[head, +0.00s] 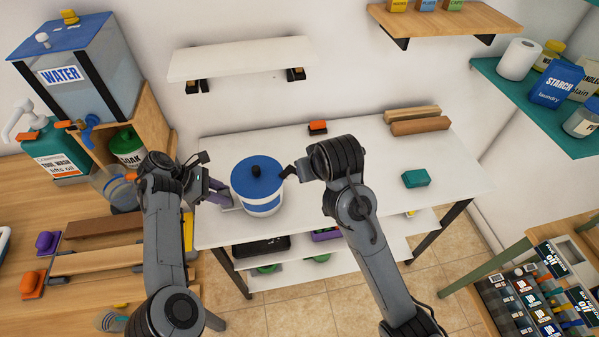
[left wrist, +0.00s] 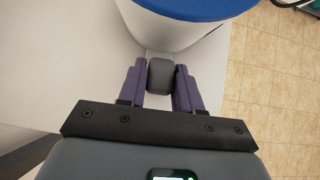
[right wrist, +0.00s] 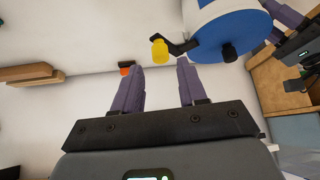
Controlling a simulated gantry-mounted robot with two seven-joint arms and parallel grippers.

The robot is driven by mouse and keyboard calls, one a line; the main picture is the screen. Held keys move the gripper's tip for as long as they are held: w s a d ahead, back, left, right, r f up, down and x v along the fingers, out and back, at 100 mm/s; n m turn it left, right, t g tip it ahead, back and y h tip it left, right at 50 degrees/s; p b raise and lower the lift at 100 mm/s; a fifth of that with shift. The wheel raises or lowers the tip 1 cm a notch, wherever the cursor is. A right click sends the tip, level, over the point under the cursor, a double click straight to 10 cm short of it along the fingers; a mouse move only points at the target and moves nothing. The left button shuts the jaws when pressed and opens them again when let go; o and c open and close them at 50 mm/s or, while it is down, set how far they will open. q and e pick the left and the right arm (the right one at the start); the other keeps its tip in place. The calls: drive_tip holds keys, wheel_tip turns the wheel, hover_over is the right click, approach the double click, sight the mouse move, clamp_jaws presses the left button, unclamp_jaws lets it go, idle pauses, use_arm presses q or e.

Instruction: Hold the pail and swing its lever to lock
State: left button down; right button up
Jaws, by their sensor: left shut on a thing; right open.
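The white pail (head: 262,207) with a blue lid and dark knob stands upright on the white table. My left gripper (head: 222,196) is at the pail's left side. In the left wrist view, its purple fingers (left wrist: 160,80) are shut on the pail's grey grip (left wrist: 160,74). The pail's black lever, with a yellow knob (right wrist: 160,51), shows in the right wrist view. My right gripper (right wrist: 159,68) is open, and the knob appears between or just beyond its fingertips; I cannot tell if they touch. In the head view my right arm hides its fingers and the knob.
An orange-topped block (head: 318,127), wooden bars (head: 420,127) and a teal block (head: 416,178) lie on the white table. A wall shelf (head: 240,60) is above. The wooden counter at left holds a water tank (head: 100,70) and bottles. The table's front right is clear.

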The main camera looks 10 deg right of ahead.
sight(294, 172)
drive_tip(key=shift+x, duration=2.4)
drive_tip(key=shift+c, duration=0.2)
clamp_jaws()
drive_tip(key=a+m+h, duration=0.1)
drive_tip(key=m, duration=0.1)
drive_tip(key=a+m+h, duration=0.1)
drive_tip(key=m, duration=0.1)
drive_tip(key=a+m+h, duration=0.1)
drive_tip(key=shift+s+r+m+h, duration=0.1)
drive_tip(key=shift+s+m+h, duration=0.2)
drive_tip(key=shift+s+m, duration=0.1)
drive_tip(key=shift+c, duration=1)
unclamp_jaws()
drive_tip(key=shift+a+m, duration=0.1)
drive_tip(key=shift+m, duration=0.2)
drive_tip(key=o, duration=0.5)
drive_tip(key=shift+s+g, duration=0.1)
drive_tip(key=shift+g, duration=0.2)
